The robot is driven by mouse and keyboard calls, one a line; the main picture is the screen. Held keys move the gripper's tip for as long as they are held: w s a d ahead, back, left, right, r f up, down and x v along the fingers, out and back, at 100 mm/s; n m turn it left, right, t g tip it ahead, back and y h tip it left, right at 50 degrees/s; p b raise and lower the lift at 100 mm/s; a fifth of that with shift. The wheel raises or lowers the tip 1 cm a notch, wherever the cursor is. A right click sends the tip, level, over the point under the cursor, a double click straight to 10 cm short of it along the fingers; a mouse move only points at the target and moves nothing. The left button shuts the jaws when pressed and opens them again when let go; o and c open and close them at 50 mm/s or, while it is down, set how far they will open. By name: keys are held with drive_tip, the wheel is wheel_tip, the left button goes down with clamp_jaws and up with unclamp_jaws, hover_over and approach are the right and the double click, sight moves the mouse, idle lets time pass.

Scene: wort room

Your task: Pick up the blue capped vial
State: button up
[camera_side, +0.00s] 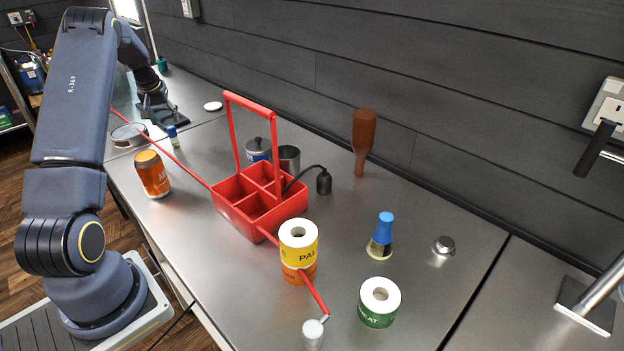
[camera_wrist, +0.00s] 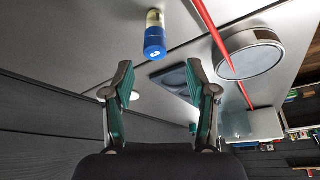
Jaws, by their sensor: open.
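The blue capped vial (camera_side: 172,137) is small, with pale yellowish contents, and stands on the steel bench at the back left. In the wrist view the vial (camera_wrist: 155,36) shows cap towards me, beyond my fingertips and roughly in line with the gap between them. My gripper (camera_wrist: 160,78) is open and empty, its two green-padded fingers spread apart and not touching the vial. In the side view my gripper (camera_side: 153,108) is low over the bench, just behind and left of the vial; its fingertips are hard to make out.
A long red rod (camera_side: 190,172) runs close by the vial, also in the wrist view (camera_wrist: 211,40). A round metal sieve (camera_side: 129,135) lies to its left. An orange can (camera_side: 152,174), red caddy (camera_side: 240,215) and blue-topped flask (camera_side: 380,237) stand nearer. A dark wall (camera_side: 330,75) borders the bench.

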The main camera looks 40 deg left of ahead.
sight(170, 127)
drive_tip(key=x, duration=0.5)
drive_tip(key=shift+w+d+f, duration=0.1)
drive_tip(key=shift+d+f, duration=0.1)
drive_tip(key=shift+d, duration=0.05)
drive_tip(key=shift+c, duration=0.3)
clamp_jaws()
